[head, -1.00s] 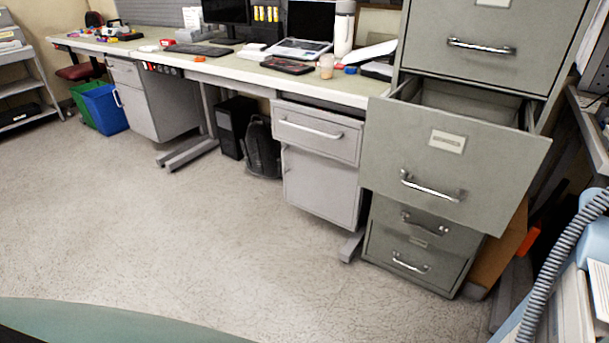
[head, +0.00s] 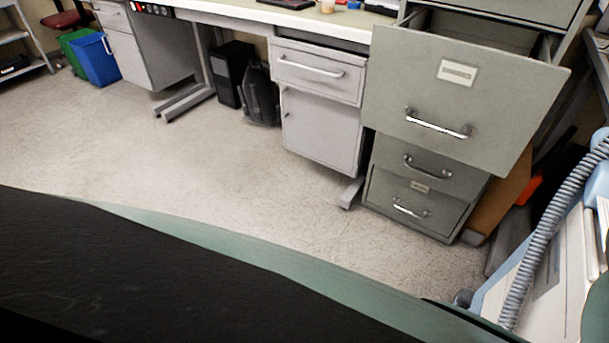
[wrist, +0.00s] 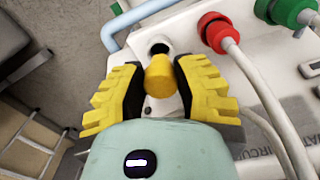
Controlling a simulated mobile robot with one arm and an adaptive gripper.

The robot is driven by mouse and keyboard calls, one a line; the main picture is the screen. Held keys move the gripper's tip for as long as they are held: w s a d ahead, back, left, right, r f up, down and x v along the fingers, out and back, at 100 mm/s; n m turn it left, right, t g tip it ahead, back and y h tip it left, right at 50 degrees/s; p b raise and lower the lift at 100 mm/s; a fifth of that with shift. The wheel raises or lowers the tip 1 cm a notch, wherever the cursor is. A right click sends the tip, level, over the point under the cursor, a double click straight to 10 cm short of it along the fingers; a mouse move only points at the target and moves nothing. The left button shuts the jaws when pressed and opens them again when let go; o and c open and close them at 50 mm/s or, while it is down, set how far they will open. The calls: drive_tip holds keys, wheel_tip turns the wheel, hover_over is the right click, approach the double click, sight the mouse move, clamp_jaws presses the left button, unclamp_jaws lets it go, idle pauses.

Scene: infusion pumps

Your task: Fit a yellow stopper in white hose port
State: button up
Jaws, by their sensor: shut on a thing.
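In the wrist view, my gripper (wrist: 160,80) has its two yellow-and-black fingers on either side of a yellow stopper (wrist: 160,75) and is shut on it. Just beyond the stopper is a white port (wrist: 158,42) with a dark opening, on a white machine (wrist: 265,75). The stopper's far end is close to the opening; I cannot tell if they touch. My gripper does not show in the head view.
Right of the port are a red connector (wrist: 215,30) and a green connector (wrist: 290,10) with white hoses. In the head view, a filing cabinet (head: 440,105) has a drawer pulled out. A grey corrugated hose (head: 550,235) and pale equipment stand at the right. Floor (head: 230,160) is open at centre-left.

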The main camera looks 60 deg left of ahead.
drive_tip(key=shift+f, duration=0.4)
drive_tip(key=shift+w+f+b, duration=0.1)
drive_tip(key=shift+f+b, duration=0.95)
drive_tip(key=shift+f, duration=0.6)
drive_tip(key=o, duration=0.8)
drive_tip(key=shift+r, duration=0.15)
drive_tip(key=shift+r, duration=3.6)
drive_tip(key=shift+r, duration=0.1)
